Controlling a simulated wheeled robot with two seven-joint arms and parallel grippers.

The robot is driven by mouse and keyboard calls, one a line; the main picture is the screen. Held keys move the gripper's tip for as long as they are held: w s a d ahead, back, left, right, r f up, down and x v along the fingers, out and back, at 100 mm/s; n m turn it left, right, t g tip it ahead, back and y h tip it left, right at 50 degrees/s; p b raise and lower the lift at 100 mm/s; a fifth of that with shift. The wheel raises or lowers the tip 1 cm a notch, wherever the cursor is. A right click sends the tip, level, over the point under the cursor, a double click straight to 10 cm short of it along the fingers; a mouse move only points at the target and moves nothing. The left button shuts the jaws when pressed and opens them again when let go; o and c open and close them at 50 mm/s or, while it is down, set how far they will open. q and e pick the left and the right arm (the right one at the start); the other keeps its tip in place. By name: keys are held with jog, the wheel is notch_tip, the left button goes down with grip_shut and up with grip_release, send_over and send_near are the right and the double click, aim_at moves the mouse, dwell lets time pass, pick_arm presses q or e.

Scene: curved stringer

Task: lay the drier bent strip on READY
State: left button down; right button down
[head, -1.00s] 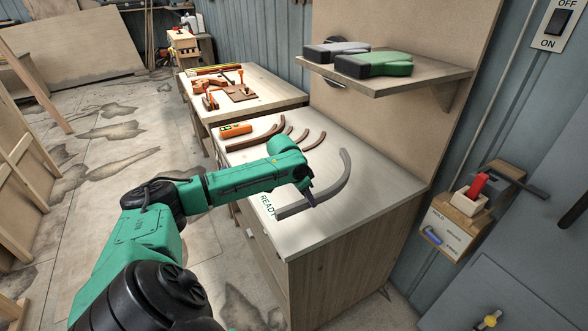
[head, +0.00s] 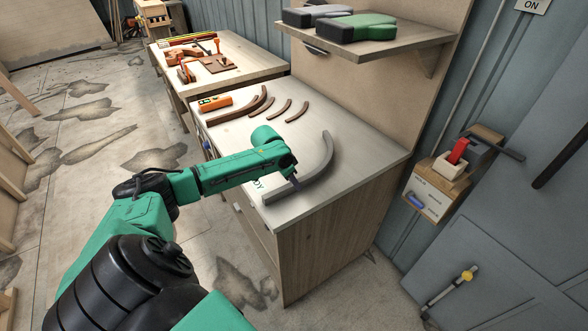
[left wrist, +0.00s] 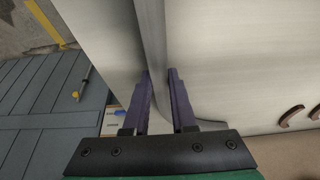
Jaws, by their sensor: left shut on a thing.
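A long grey bent strip (head: 327,160) lies on or just above the near end of the white bench top; I cannot tell if it touches. My left gripper (head: 294,183) is at its straighter near part. In the left wrist view the two dark fingers (left wrist: 163,100) are shut on the grey strip (left wrist: 154,45), which runs between them. The READY lettering (head: 257,184) is beside the strip's near end, and my forearm hides most of it. Several brown bent strips (head: 240,109) lie farther back on the bench. My right gripper is not in view.
An orange meter-like device (head: 215,102) lies at the bench's back left. A second bench (head: 232,67) with orange tools stands behind. The bench top (head: 365,150) right of the strip is clear.

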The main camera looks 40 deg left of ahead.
pick_arm(q)
jog(key=shift+f, duration=0.15)
dwell(0.4)
jog(key=c, duration=0.7)
grip_release()
jog(key=shift+o, duration=0.2)
jog(key=v, duration=1.4)
jog(key=shift+s+r+p, duration=0.2)
jog(key=shift+p, duration=0.1)
